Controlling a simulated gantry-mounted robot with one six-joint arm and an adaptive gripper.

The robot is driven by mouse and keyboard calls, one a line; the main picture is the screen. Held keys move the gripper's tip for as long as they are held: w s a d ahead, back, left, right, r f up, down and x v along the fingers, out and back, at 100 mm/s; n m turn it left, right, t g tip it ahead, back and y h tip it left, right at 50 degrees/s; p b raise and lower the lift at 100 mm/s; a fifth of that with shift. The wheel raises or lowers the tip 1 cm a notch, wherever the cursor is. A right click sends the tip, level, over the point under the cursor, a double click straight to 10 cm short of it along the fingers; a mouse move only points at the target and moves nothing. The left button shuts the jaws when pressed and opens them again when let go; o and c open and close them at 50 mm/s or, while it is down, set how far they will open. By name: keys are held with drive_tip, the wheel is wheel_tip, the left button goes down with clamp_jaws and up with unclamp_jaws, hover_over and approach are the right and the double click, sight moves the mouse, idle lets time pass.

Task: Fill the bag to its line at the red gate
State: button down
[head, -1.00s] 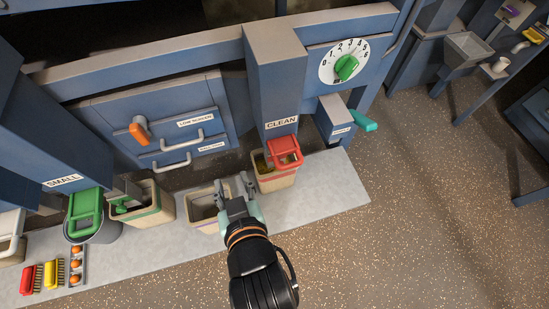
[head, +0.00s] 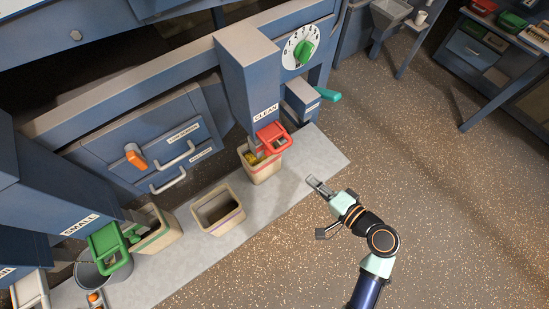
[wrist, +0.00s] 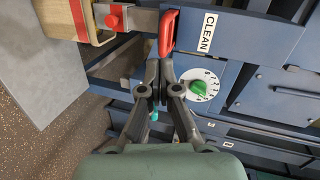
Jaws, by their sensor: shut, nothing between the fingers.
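The red gate (head: 272,138) is at the foot of the CLEAN chute (head: 250,75). Its red handle also shows in the wrist view (wrist: 168,33), just beyond my fingertips. A beige bag (head: 266,171) stands upright under the gate. Some yellow grain (head: 251,158) shows in its mouth, but the level against its line cannot be read. The bag's side and a red band show at the top left of the wrist view (wrist: 98,22). My gripper (head: 319,186) is shut and empty, apart from the bag and to its right, above the ledge's front edge.
An empty-looking beige bag (head: 220,212) stands left on the grey ledge (head: 310,160). Farther left are a green gate (head: 108,247) and another bag (head: 158,232). A numbered dial (head: 300,47) and teal lever (head: 327,95) are at right. Speckled floor is open at right.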

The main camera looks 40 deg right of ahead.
drive_tip(key=s+d+m, duration=0.1)
drive_tip(key=s+m, duration=0.1)
drive_tip(key=b, duration=0.3)
approach(284, 147)
drive_tip(key=f+x, duration=0.1)
drive_tip(key=x, duration=0.6)
drive_tip(key=shift+s+t+h, duration=0.15)
drive_tip(key=shift+t+h, duration=0.15)
drive_tip(key=shift+h, duration=0.1)
drive_tip(key=x, duration=0.2)
drive_tip(key=r+x, duration=0.1)
drive_tip(key=x, duration=0.1)
drive_tip(key=shift+f, duration=0.1)
